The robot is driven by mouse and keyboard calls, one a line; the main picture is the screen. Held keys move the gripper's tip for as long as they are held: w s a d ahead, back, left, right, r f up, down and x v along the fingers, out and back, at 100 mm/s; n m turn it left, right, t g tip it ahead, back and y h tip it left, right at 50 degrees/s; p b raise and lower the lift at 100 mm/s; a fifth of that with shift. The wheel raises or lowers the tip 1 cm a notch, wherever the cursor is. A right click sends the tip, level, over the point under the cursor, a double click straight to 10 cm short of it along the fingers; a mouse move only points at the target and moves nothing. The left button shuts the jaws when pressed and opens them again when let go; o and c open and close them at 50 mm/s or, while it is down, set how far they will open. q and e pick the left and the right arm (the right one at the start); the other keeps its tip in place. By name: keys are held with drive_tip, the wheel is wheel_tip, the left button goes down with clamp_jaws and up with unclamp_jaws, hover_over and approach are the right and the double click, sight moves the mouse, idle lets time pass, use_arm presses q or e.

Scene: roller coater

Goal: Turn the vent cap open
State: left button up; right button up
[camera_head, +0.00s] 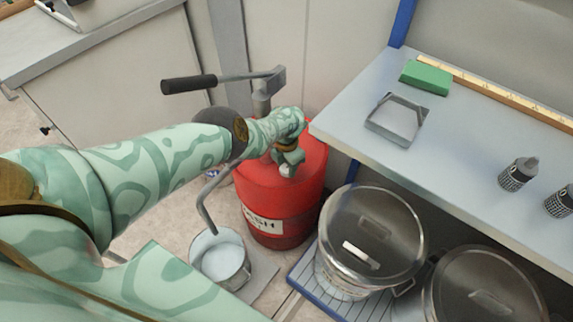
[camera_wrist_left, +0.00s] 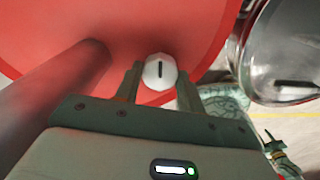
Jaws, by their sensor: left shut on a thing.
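The vent cap (camera_wrist_left: 160,72) is a small white knob with a dark slot line on top of the red drum (camera_head: 264,197). In the left wrist view it sits between the two fingers of my left gripper (camera_wrist_left: 158,85), which is shut on it. In the head view my left gripper (camera_head: 289,160) reaches down onto the drum's top, and only a bit of the white cap (camera_head: 286,171) shows below the fingers. The slot line runs nearly straight up and down in the left wrist view.
A hand pump with a black handle (camera_head: 189,84) rises from the drum, its spout bending over a metal bucket (camera_head: 219,258). Lidded metal pots (camera_head: 371,235) stand right of the drum. A shelf (camera_head: 455,165) with a green block (camera_head: 425,77) overhangs at right.

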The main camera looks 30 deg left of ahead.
sight(286, 168)
use_arm(q)
drive_tip(key=o, duration=1)
wheel_tip(286, 168, up, 16)
drive_tip(key=p, duration=1.1)
drive_tip(key=shift+r, duration=0.15)
use_arm(e)
drive_tip(key=w+r+t, duration=0.1)
drive_tip(key=w+r, duration=0.2)
drive_tip(key=r, duration=0.7)
drive_tip(key=shift+w+r, duration=0.3)
drive_tip(key=shift+r, duration=0.1)
use_arm(q)
drive_tip(key=shift+s, duration=0.15)
use_arm(e)
drive_tip(key=shift+s, duration=0.1)
